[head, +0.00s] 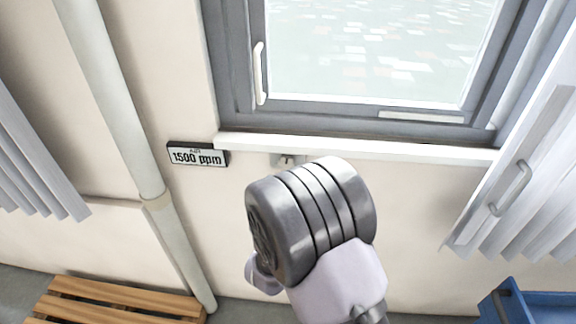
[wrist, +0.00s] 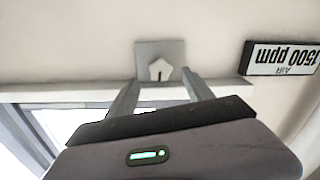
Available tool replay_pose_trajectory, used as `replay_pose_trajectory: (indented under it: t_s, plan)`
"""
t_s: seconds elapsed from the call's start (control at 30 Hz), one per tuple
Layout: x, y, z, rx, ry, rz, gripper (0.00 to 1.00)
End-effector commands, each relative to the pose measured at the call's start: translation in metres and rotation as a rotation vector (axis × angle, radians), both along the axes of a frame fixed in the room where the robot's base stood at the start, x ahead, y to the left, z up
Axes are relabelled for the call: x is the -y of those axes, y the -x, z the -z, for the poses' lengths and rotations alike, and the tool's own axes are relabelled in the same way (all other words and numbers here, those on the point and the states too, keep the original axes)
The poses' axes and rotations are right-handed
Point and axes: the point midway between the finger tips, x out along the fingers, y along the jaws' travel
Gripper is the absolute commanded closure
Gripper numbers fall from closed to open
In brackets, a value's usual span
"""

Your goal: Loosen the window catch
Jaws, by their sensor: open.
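A small grey plate with a pale, five-sided knob, which looks like the window catch (head: 286,160), sits on the wall just under the sill. In the wrist view, which is upside down, the catch (wrist: 160,66) has a dark slot in its knob. My gripper (wrist: 161,78) is open and empty. Its two fingers point at the catch, one on either side in the picture; I cannot tell the remaining distance. The head view hides the fingers behind my arm. The window (head: 365,50) has a grey frame and a white upright handle (head: 259,73) on its left side.
A white sill (head: 400,150) runs above the catch. An air display (head: 198,155) reading 1500 ppm hangs left of it, with a pale pipe (head: 118,100) further left. A wooden slatted bench (head: 120,304) stands low left, a blue crate (head: 545,308) low right.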

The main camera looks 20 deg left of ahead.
Motion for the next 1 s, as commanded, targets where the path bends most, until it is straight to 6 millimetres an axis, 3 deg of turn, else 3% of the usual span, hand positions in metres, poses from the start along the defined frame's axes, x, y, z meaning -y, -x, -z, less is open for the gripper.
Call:
replay_pose_trajectory:
  t_s: [0.1, 0.2, 0.6, 0.9, 1.0]
  plan:
    - [-0.006, -0.028, 0.0, 0.001, -0.002, 0.002, 0.4]
    - [-0.01, -0.043, 0.0, 0.001, -0.002, 0.001, 0.4]
    - [-0.013, -0.054, 0.0, -0.001, -0.001, 0.0, 0.4]
    - [-0.013, -0.054, 0.0, 0.0, -0.002, 0.0, 0.99]
    - [-0.013, -0.054, 0.001, 0.005, 0.021, 0.0, 1.0]
